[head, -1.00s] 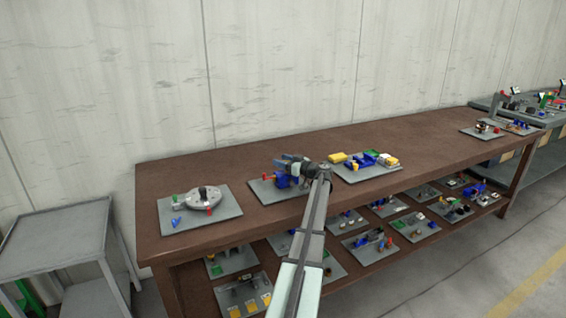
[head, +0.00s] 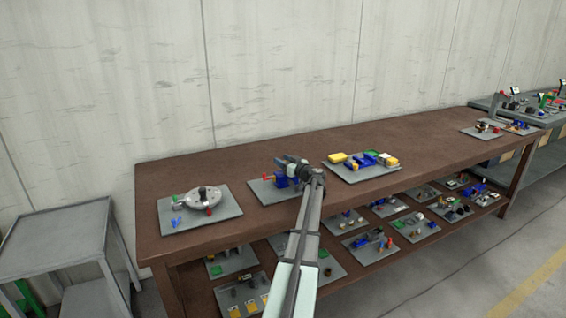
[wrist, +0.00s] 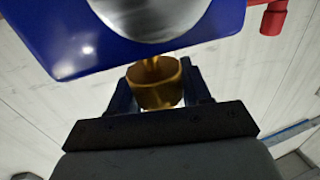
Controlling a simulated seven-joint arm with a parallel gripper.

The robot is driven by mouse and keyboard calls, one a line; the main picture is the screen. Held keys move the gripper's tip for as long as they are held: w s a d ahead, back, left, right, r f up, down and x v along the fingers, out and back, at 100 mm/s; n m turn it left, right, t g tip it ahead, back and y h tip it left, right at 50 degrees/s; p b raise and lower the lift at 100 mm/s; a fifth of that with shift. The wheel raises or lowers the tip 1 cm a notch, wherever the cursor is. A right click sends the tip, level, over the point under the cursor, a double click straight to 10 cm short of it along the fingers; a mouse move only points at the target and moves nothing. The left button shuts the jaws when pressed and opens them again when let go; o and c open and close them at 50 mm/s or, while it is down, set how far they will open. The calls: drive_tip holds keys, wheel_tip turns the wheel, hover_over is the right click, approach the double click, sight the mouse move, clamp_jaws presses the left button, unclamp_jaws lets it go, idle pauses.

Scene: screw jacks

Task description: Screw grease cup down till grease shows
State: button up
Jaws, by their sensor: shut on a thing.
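A brass grease cup (wrist: 155,90) sits between the two fingers of my gripper (wrist: 160,88) in the wrist view, just below a blue housing (wrist: 75,45) with a round bare metal face (wrist: 165,15). The fingers are shut on the cup from both sides. A narrower brass stem runs from the cup toward the blue housing. No grease can be made out. In the head view my gripper (head: 286,165) is at the blue unit (head: 284,181) on a grey plate (head: 262,191); the cup is hidden there.
A red part (wrist: 270,18) stands beside the blue housing. On the brown bench (head: 230,155), a plate with a round metal flange (head: 185,208) lies to the left and a plate with yellow and blue parts (head: 362,165) to the right. The bench's back strip is clear.

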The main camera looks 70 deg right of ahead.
drive_tip(key=m+g+h, duration=0.4)
drive_tip(key=shift+s+d+h, duration=0.1)
drive_tip(key=shift+s+h, duration=0.05)
drive_tip(key=shift+h, duration=0.15)
drive_tip(key=shift+s+d+m+g+h, duration=0.1)
drive_tip(key=shift+m+g+h, duration=0.4)
drive_tip(key=shift+g, duration=0.25)
drive_tip(key=shift+s+d+m+g+h, duration=0.1)
drive_tip(key=shift+m+g+h, duration=0.3)
drive_tip(key=shift+m+g, duration=0.3)
drive_tip(key=shift+g, duration=0.25)
drive_tip(key=shift+d, duration=0.1)
drive_tip(key=o, duration=1)
drive_tip(key=v, duration=1.4)
drive_tip(key=shift+f, duration=0.1)
